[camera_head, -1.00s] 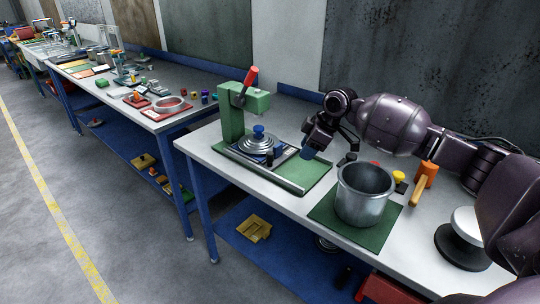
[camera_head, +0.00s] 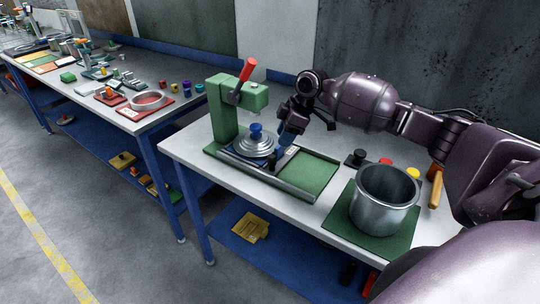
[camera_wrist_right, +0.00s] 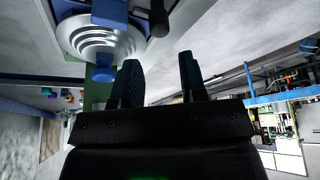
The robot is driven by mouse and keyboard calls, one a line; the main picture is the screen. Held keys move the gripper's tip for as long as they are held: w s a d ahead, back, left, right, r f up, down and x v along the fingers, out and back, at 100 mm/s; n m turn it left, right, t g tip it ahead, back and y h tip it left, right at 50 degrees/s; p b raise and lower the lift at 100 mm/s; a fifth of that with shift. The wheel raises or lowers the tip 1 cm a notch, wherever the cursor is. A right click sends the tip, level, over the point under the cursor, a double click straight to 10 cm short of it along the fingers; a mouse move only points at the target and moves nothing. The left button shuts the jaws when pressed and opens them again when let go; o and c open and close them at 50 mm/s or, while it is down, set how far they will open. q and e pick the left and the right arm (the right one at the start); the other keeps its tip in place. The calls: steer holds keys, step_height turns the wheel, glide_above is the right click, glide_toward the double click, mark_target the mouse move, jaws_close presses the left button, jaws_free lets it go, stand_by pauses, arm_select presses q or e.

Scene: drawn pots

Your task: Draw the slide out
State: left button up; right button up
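The slide (camera_head: 233,158) is a flat plate in a railed track on the green base of a press (camera_head: 222,118), at the press end. A stepped silver lid (camera_head: 252,146) with a blue knob (camera_head: 256,131) sits on it, and a black knob (camera_head: 273,161) stands near its right end. My right gripper (camera_head: 285,145) is just right of the lid, above the track. In the right wrist view its fingers (camera_wrist_right: 160,75) are apart with nothing between them; the lid (camera_wrist_right: 98,38) and black knob (camera_wrist_right: 159,20) show beyond the fingertips. My left gripper is out of view.
A steel pot (camera_head: 384,200) stands on a green mat (camera_head: 345,222) to the right. Black, red and yellow knobs (camera_head: 413,173) lie behind it. The press's red-handled lever (camera_head: 247,70) rises above the lid. The green track bed (camera_head: 312,175) right of the slide is clear.

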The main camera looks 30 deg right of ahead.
mark_target(273, 155)
steer(key=x, duration=0.9)
steer(key=shift+w+f, duration=0.1)
steer(key=shift+f, duration=0.05)
jaws_close()
